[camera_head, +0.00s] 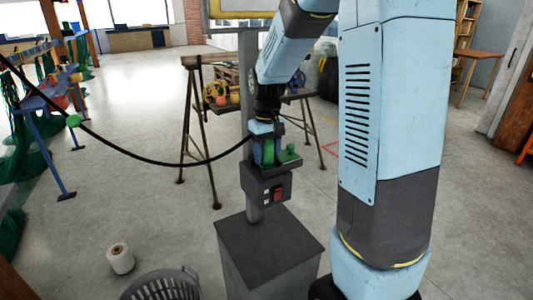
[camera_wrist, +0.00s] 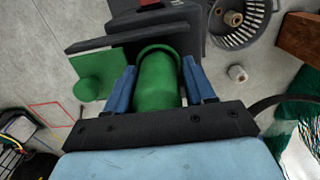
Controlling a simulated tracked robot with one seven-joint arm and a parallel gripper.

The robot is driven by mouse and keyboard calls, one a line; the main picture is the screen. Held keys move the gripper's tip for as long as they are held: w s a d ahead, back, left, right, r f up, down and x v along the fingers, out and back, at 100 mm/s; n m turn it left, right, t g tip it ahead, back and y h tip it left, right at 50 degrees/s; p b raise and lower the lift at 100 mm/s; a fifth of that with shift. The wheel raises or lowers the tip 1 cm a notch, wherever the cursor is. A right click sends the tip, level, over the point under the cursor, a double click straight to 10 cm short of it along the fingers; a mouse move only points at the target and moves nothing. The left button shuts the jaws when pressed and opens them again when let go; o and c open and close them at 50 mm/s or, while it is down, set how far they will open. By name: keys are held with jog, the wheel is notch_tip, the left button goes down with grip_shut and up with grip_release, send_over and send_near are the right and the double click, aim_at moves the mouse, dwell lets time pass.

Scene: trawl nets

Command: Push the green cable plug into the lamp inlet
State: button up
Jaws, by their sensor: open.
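The green plug (camera_wrist: 158,82) stands between my gripper's two blue fingers in the wrist view. My gripper (camera_wrist: 160,76) is open, one finger on each side of the plug. In the head view my gripper (camera_head: 266,142) points down over the plug (camera_head: 268,152), just above the grey inlet box (camera_head: 262,186) on its post. The plug's front end meets the dark inlet housing (camera_wrist: 165,32) in the wrist view; how deep it sits is hidden. A green round cap on a flap (camera_wrist: 97,82) is beside the plug, also seen in the head view (camera_head: 290,153).
A black cable (camera_head: 150,157) sags from the left toward the plug. A red switch (camera_head: 278,196) is on the box front. A grey pedestal (camera_head: 268,250) stands below. A trestle (camera_head: 205,110) is behind. A white spool (camera_head: 120,258) and basket (camera_head: 165,285) are on the floor.

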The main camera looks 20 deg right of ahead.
notch_tip(320, 180, up, 14)
jog(key=shift+w+f, duration=0.1)
jog(key=shift+f, duration=0.05)
dwell(0.4)
dwell(0.4)
jog(key=s+m+t, duration=0.2)
jog(key=s+t, duration=0.3)
jog(key=s, duration=1.8)
jog(key=shift+d+r+t, duration=0.25)
jog(key=shift+r+t, duration=0.1)
jog(key=shift+t, duration=0.05)
dwell(0.7)
